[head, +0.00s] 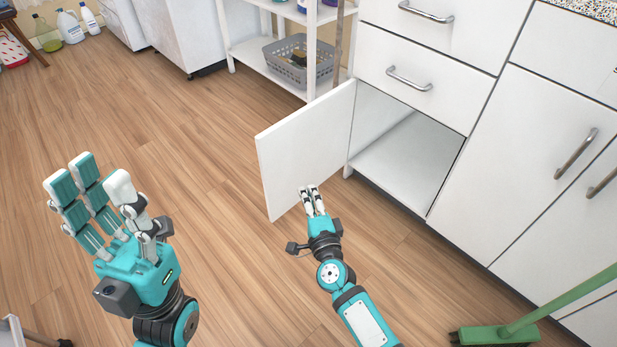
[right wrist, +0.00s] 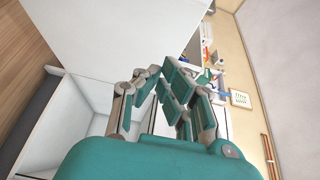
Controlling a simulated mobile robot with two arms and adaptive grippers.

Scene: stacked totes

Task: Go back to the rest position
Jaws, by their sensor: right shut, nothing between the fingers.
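My right gripper (head: 310,190) has its fingers together and empty. In the head view it overlaps the lower part of the open white cabinet door (head: 300,145); I cannot tell if it touches the door. In the right wrist view the fingers of my right gripper (right wrist: 158,80) converge near the middle, with a white panel (right wrist: 140,35) beyond them. My left gripper (head: 97,178) is raised above the floor at the lower left, its fingers and thumb apart and nothing between them.
The lower cabinet (head: 405,155) stands open and looks empty. White drawers (head: 430,65) are above it. A shelf rack (head: 235,45) with a grey basket (head: 290,68) stands behind the door. A green broom (head: 510,330) is at the lower right. The wooden floor (head: 200,130) between is clear.

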